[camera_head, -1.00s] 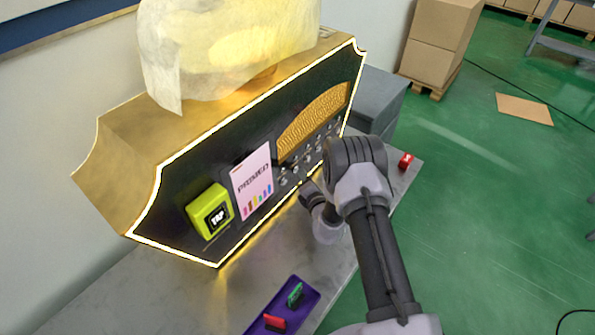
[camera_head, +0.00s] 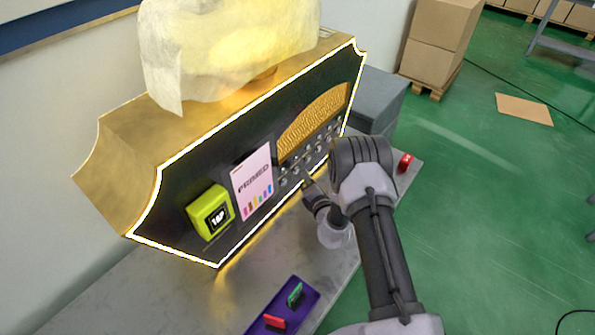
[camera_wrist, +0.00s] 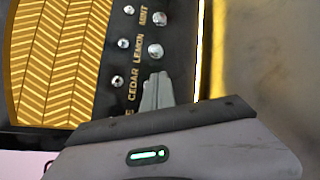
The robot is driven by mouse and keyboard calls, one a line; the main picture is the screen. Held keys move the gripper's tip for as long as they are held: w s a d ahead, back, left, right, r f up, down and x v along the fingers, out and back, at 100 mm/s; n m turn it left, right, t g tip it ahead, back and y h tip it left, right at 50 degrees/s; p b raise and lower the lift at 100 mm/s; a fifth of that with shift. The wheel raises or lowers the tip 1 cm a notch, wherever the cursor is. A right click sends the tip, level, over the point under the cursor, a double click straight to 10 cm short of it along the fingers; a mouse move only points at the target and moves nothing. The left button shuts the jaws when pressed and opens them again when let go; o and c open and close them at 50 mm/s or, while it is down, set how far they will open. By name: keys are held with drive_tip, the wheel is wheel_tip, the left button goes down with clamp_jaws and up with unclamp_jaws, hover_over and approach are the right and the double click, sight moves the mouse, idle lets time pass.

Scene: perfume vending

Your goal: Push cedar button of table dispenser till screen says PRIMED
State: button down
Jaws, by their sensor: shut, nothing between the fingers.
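The table dispenser (camera_head: 135,190) is a gold-sided box with a black, light-edged front. Its white screen (camera_head: 252,183) reads PRIMED above coloured bars. In the wrist view the CEDAR label (camera_wrist: 132,84) stands below LEMON and MINT, with a small round knob (camera_wrist: 117,81) to its left. The spot right of CEDAR, in line with the larger lemon button (camera_wrist: 155,50), is covered by my fingers, so I cannot see the cedar button or tell whether they touch it. My gripper (camera_wrist: 157,82) is shut and empty; in the head view (camera_head: 304,172) it is close to the button rows.
A lime TAP box (camera_head: 210,211) is on the dispenser's front left. A purple tray (camera_head: 308,308) with a red and a green piece lies at the table's front. A red object (camera_head: 405,162) sits near the right edge. A pale cover (camera_head: 225,45) lies on top.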

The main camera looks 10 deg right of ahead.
drive_tip(key=shift+s, duration=0.1)
drive_tip(key=s+d, duration=0.3)
drive_tip(key=shift+s+d+p, duration=0.2)
drive_tip(key=shift+d+p, duration=0.05)
drive_tip(key=shift+p, duration=0.15)
idle(0.6)
